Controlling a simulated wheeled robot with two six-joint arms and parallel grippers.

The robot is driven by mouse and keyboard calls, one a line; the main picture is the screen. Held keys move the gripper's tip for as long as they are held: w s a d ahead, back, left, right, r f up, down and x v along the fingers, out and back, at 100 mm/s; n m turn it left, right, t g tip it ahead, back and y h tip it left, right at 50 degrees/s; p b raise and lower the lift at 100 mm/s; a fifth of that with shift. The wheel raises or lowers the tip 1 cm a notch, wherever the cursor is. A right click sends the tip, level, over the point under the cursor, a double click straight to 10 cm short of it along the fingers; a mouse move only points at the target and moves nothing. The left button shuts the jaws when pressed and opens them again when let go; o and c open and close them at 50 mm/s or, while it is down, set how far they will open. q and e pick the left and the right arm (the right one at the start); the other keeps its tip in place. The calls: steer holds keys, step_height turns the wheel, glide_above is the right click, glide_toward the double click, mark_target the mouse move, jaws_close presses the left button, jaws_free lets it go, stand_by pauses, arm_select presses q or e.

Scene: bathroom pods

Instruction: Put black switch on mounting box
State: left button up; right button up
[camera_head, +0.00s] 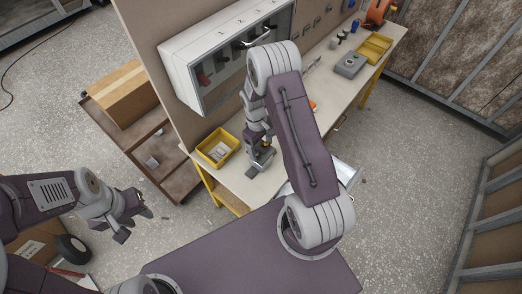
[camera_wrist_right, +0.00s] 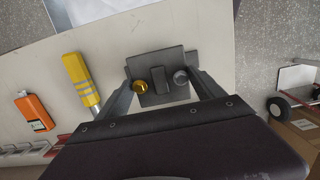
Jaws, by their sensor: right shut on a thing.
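My right gripper (camera_head: 262,160) is low over the near end of the workbench in the head view. In the right wrist view its fingers (camera_wrist_right: 162,84) are shut on the sides of a dark grey plate with a black rocker, the black switch (camera_wrist_right: 159,80). A yellow button and a grey knob flank the rocker. A grey box (camera_head: 350,64) stands at the bench's far part, and a white open-fronted box (camera_head: 190,62) with several switches is on the board. I cannot tell which is the mounting box. My left gripper (camera_head: 133,224) is open and empty, away from the bench.
A yellow bin (camera_head: 217,147) stands on the bench (camera_head: 240,184) beside my right gripper. A yellow-handled tool (camera_wrist_right: 82,80) and an orange tool (camera_wrist_right: 35,112) lie nearby. A yellow tray (camera_head: 375,48) is far right.

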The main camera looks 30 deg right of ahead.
mark_target(260, 148)
step_height(260, 148, down, 3)
steer(key=shift+s+r+p, duration=0.1)
steer(key=shift+p, duration=0.4)
steer(key=shift+w+f, duration=0.2)
steer(key=shift+f, duration=0.25)
steer(key=shift+s+f, duration=0.1)
steer(key=shift+f, duration=0.1)
steer(key=o, duration=1.4)
steer(key=shift+r, duration=0.1)
